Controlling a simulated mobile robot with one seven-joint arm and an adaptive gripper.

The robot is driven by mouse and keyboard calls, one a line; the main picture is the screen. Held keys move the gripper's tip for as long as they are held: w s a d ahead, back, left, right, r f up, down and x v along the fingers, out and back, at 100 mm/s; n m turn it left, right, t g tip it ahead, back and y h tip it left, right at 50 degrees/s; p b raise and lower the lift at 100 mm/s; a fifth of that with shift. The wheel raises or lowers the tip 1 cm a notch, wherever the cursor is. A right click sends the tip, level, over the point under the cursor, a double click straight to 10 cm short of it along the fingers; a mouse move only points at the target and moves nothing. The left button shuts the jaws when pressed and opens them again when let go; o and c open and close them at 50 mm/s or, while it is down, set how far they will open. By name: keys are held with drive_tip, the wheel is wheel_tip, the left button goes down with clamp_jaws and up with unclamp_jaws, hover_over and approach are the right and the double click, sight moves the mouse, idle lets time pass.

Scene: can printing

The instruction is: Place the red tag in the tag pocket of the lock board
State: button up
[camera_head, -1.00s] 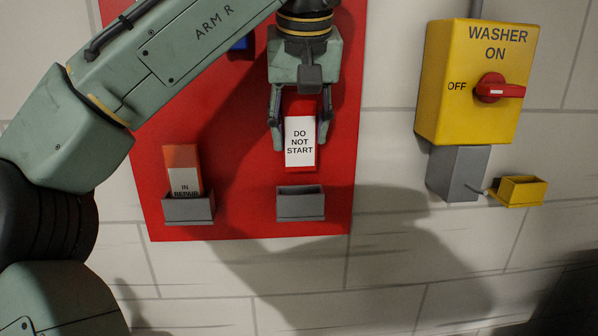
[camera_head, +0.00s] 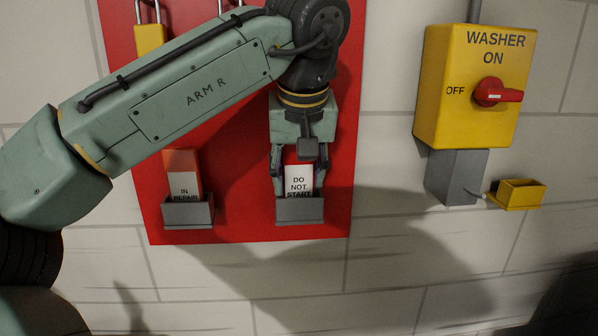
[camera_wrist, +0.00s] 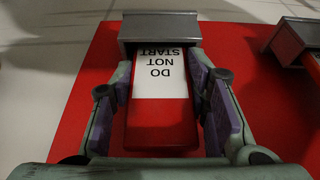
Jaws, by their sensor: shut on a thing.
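The red tag (camera_head: 299,179) has a white label reading "DO NOT START". Its lower end is inside the grey tag pocket (camera_head: 300,211) on the red lock board (camera_head: 240,224), and the pocket's front wall hides that end. My gripper (camera_head: 299,182) is shut on the tag's sides, just above the pocket. In the wrist view the tag (camera_wrist: 161,124) lies between the two fingers (camera_wrist: 163,100), with its label end entering the pocket (camera_wrist: 160,27). The tag looks upright.
An orange "IN REPAIR" tag (camera_head: 183,172) stands in another grey pocket (camera_head: 188,214) to the left. A yellow washer switch box (camera_head: 470,110) with a red handle (camera_head: 497,94) is on the wall at right, above a small yellow holder (camera_head: 519,194). Padlocks (camera_head: 150,37) hang at upper left.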

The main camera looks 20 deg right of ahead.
drive_tip(key=shift+s+f, duration=0.15)
drive_tip(key=shift+f, duration=0.4)
drive_tip(key=o, duration=1.1)
drive_tip(key=shift+f, duration=0.2)
drive_tip(key=shift+r, duration=0.15)
drive_tip(key=shift+r, duration=0.35)
drive_tip(key=shift+p+v, duration=2.25)
drive_tip(key=shift+v, duration=4.05)
